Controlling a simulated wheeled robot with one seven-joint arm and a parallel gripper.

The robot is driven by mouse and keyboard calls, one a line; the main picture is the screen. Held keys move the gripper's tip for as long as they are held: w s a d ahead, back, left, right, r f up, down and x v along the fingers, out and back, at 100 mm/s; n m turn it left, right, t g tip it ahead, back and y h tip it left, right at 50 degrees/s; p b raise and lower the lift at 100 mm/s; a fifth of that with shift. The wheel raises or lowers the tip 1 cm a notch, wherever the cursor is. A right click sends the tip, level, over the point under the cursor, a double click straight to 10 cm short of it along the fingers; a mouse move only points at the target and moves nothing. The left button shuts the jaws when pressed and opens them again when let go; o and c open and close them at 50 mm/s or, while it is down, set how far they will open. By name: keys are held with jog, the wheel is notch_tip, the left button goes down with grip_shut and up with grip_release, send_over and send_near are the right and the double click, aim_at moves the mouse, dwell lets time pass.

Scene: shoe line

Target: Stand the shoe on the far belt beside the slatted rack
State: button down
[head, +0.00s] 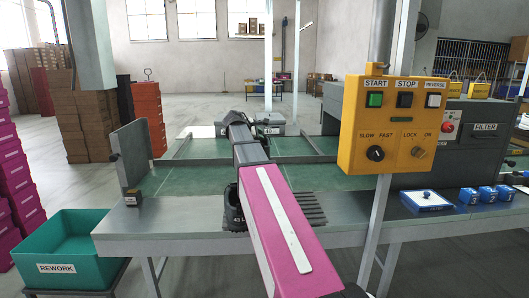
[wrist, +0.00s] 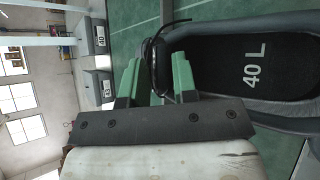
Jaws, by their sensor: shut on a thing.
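The shoe (wrist: 250,70), dark with a grey rim and "40 L" on its face, fills the right of the wrist view. My gripper (wrist: 155,75) has two green fingers and is shut on the shoe's edge; the exact grip is partly hidden. In the head view my arm hides the gripper. A dark shape (head: 233,208) with a small pale mark shows left of my arm; I cannot tell whether it is the shoe. The green far belt (head: 185,149) runs behind the near green belt (head: 335,182). A dark slatted rack (head: 312,208) lies at the near edge, partly behind my arm.
A yellow control box (head: 393,123) on a post stands right of the belts. A grey end plate (head: 131,155) stands at left. A teal rework bin (head: 62,247) stands front left. Blue containers (head: 487,195) sit right.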

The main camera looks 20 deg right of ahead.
jog(key=x, duration=0.2)
jog(key=w+x, duration=0.1)
jog(key=x, duration=0.2)
jog(key=a+x, duration=0.1)
jog(key=x, duration=0.1)
jog(key=shift+w+d+f, duration=0.2)
jog(key=shift+w+d, duration=0.05)
jog(key=shift+w, duration=0.2)
jog(key=shift+f, duration=2.4)
jog(key=c, duration=0.9)
grip_release()
jog(key=shift+o, duration=0.2)
jog(key=shift+r, duration=0.5)
jog(key=v, duration=1.2)
